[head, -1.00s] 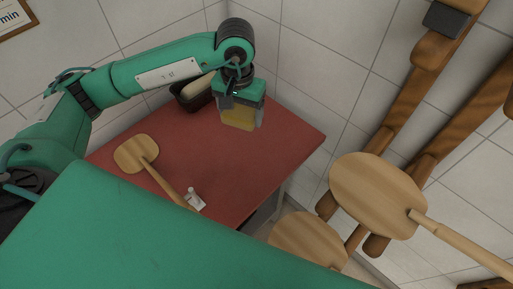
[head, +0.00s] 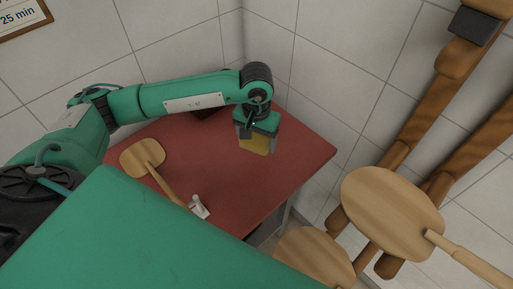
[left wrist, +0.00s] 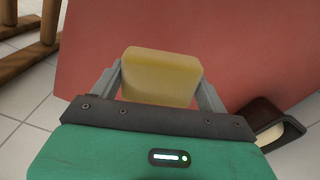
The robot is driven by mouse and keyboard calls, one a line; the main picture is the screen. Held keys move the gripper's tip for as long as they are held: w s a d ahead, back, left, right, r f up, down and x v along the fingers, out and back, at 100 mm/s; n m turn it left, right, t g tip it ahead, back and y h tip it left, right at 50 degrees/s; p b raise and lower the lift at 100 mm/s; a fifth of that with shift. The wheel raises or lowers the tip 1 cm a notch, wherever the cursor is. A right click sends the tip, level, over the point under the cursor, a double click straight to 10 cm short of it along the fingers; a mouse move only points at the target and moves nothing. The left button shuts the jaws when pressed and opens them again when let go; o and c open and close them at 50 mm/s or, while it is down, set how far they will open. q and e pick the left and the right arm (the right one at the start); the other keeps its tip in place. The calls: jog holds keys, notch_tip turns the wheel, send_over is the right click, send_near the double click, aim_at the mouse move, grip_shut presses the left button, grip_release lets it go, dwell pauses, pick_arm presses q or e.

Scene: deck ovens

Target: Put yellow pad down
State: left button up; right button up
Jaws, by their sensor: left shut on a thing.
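The yellow pad (head: 255,146) is between the fingers of my left gripper (head: 257,150), over the far right part of the red table (head: 200,160). In the left wrist view the pad (left wrist: 161,77) sits between both fingers of the left gripper (left wrist: 161,92), which is shut on it. The red tabletop (left wrist: 240,45) lies behind the pad there. I cannot tell whether the pad touches the table. My right gripper is not in view.
A wooden peel (head: 143,157) and a small white object (head: 199,207) lie on the table. A dark tin (left wrist: 276,128) is close beside the gripper. More wooden peels (head: 392,214) stand at the right. The table's middle is clear.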

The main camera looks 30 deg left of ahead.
aim_at(256, 158)
pick_arm(q)
notch_tip(256, 158, down, 6)
jog(key=shift+r+p, duration=0.15)
jog(key=shift+p, duration=0.35)
jog(key=shift+f+b, duration=0.45)
jog(key=o, duration=0.9)
jog(key=shift+s, duration=0.1)
jog(key=shift+o, duration=0.6)
jog(key=shift+d, duration=0.1)
